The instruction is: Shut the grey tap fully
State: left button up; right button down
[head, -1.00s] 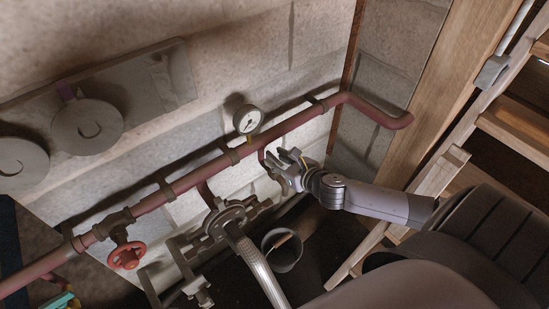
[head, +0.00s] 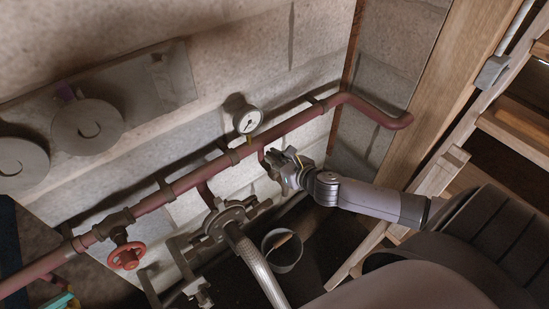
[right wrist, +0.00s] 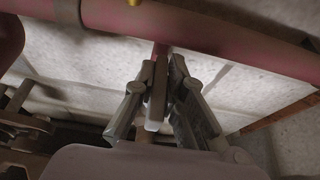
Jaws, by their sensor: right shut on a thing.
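The grey tap (right wrist: 157,105) shows in the right wrist view as a narrow grey lever below a short red stub under the red pipe. My right gripper (right wrist: 162,98) has one finger on each side of the lever and is shut on it. In the head view my right gripper (head: 274,166) is just below the pipe, right of the gauge. It largely hides the tap there, so the lever's exact angle is hard to tell. My left gripper is not in view.
The red pipe (head: 190,180) runs along the block wall, with a round gauge (head: 247,121) and a red handwheel (head: 126,256). A flanged fitting with a braided hose (head: 255,265) and a dark bucket (head: 283,252) lie below. A wooden frame (head: 435,95) stands right.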

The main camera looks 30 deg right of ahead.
dwell(0.4)
jog(key=m+h+p, duration=0.3)
jog(key=h, duration=0.1)
jog(key=shift+a+r+m+p, duration=0.15)
jog(key=shift+r+m+p, duration=0.1)
jog(key=shift+m+p, duration=0.1)
jog(key=m+g+h+p, duration=0.1)
jog(key=m+h+p, duration=0.1)
jog(key=h, duration=0.1)
jog(key=shift+m, duration=0.35)
jog(key=m+g+h+p, duration=0.1)
jog(key=m+g+h, duration=0.1)
jog(key=shift+f+m+h, duration=0.1)
jog(key=shift+m+h, duration=0.2)
jog(key=shift+h, duration=0.1)
jog(key=shift+w+m+g+h+p, duration=0.1)
jog(key=shift+m+g+h+p, duration=0.25)
jog(key=shift+m+g+h, duration=0.45)
jog(key=shift+f+m+g+h, duration=0.1)
jog(key=shift+m+g+h, duration=0.4)
jog(key=shift+m+g, duration=0.45)
jog(key=shift+m+g+h+b, duration=0.5)
jog(key=shift+m+g+h, duration=0.5)
jog(key=shift+m+g, duration=1.05)
